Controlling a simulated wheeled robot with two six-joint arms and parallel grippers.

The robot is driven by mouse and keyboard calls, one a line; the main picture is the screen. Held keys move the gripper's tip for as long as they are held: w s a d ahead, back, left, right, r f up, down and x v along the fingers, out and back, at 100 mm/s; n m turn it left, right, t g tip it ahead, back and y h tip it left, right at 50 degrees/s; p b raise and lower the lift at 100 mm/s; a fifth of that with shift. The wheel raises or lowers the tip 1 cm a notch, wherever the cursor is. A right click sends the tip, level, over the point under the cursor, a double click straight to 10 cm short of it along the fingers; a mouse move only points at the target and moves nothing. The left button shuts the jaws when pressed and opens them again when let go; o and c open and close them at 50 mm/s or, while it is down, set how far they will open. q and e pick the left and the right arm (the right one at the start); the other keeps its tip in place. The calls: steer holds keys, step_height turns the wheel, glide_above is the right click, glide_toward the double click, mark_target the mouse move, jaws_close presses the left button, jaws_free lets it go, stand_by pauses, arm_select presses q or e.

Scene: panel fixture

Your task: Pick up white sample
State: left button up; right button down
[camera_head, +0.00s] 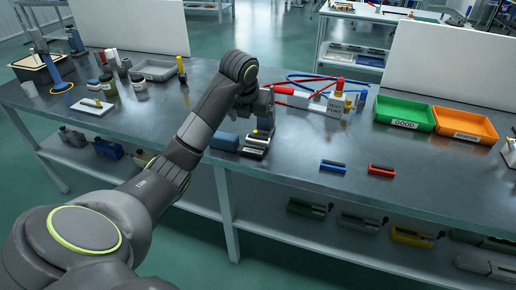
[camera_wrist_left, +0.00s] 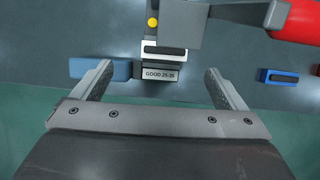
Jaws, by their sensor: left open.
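A small white piece with a dark slot, which looks like the white sample (camera_wrist_left: 152,55), sits behind a label reading "GOOD 23-25" (camera_wrist_left: 161,74) in the left wrist view. In the head view the white piece (camera_head: 257,142) shows small, on a dark fixture near the table's front edge. My left gripper (camera_wrist_left: 160,88) is open and empty, its two fingers to either side of the label in the picture. In the head view my left gripper (camera_head: 264,108) is over the table just behind the fixture, partly hidden by its wrist. My right gripper is in neither view.
A blue block (camera_head: 226,141) stands left of the fixture. A red-handled tool (camera_head: 290,96) lies behind it, near my gripper. Blue (camera_head: 333,166) and red (camera_head: 381,170) slotted pieces lie to the right. Green (camera_head: 404,112) and orange (camera_head: 465,124) trays stand further right.

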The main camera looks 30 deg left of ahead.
mark_target(258, 137)
arm_select(q)
steer(key=x, duration=0.3)
steer(key=shift+f, duration=0.15)
steer(key=shift+w+d+f+p, duration=0.15)
steer(key=shift+f+p, duration=0.15)
steer(key=shift+f, duration=0.25)
steer(key=x, duration=0.4)
steer(key=shift+d+f, duration=0.2)
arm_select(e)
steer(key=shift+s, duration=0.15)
arm_select(q)
steer(key=shift+c, duration=0.3)
steer(key=c, duration=1)
steer(key=shift+c, duration=0.2)
steer(key=shift+r, duration=0.15)
